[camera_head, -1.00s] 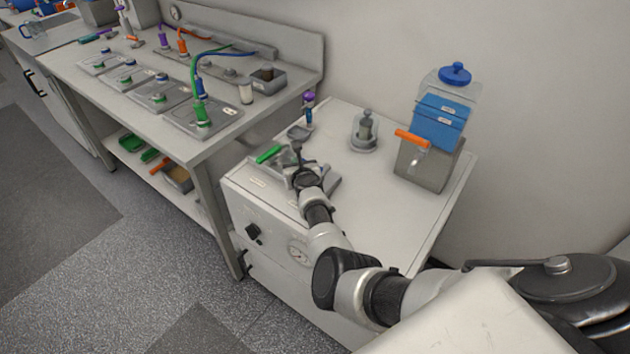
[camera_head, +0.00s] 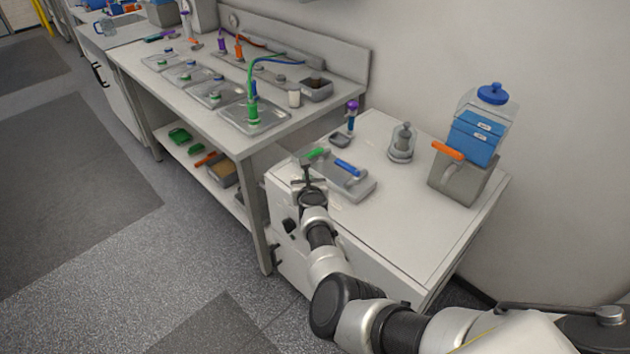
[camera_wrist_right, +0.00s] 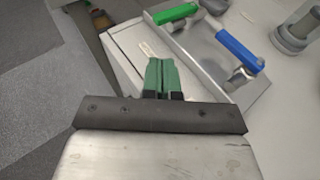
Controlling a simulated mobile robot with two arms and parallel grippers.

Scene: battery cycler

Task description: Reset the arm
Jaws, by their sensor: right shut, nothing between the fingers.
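My right arm comes in from the bottom right of the head view. Its gripper (camera_head: 309,176) is above the front left edge of the white cabinet, near a grey tray (camera_head: 350,189). In the right wrist view the green fingertips of this gripper (camera_wrist_right: 162,76) are together with nothing between them. The tray also shows there, with a green handle (camera_wrist_right: 176,13) and a blue handle (camera_wrist_right: 240,50) on it. The fingers look apart from both handles. My left gripper is not in view.
A jar (camera_head: 402,143) and a grey box with blue packs and an orange handle (camera_head: 447,150) stand on the white cabinet (camera_head: 420,229). A purple-topped tool (camera_head: 352,117) stands behind the tray. The bench (camera_head: 225,99) at left holds several trays with cables. Floor is clear at left.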

